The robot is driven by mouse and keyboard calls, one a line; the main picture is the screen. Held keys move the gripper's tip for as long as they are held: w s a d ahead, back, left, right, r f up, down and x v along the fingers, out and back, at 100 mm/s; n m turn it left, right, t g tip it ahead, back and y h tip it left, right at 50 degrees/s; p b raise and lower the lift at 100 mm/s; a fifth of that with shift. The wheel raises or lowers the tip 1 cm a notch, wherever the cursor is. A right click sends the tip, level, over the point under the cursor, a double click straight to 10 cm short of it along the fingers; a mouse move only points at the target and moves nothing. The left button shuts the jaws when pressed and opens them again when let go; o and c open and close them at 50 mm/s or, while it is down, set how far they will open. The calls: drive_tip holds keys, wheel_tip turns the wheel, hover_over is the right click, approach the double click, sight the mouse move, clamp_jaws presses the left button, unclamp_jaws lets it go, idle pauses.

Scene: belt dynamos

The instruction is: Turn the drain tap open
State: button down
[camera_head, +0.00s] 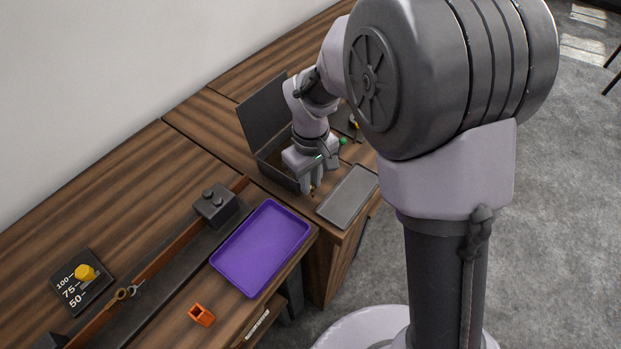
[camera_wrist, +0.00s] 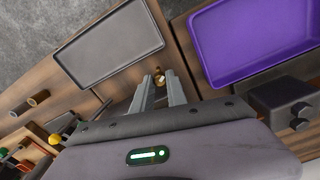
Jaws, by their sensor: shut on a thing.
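A small brass-coloured piece, which looks like the drain tap (camera_wrist: 159,76), shows at my fingertips in the wrist view. My gripper (camera_head: 312,188) points down at the front of a dark box (camera_head: 275,168) with its lid raised. In the wrist view my gripper (camera_wrist: 160,84) has its two grey fingers on either side of the brass piece and is shut on it. The fingers hide part of the piece, so its turn angle cannot be read. My arm hides part of the box's inside.
A grey tray (camera_head: 348,196) lies close to the right of my gripper. A purple tray (camera_head: 262,250) and a dark block with knobs (camera_head: 215,206) are nearer. An orange holder (camera_head: 202,315) and a dial plate with a yellow knob (camera_head: 84,272) stand further left.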

drive_tip(key=c, duration=1.3)
unclamp_jaws()
wheel_tip(320, 180, up, 17)
drive_tip(key=p, duration=0.6)
drive_tip(key=shift+r+p, duration=0.2)
drive_tip(key=shift+p, duration=0.2)
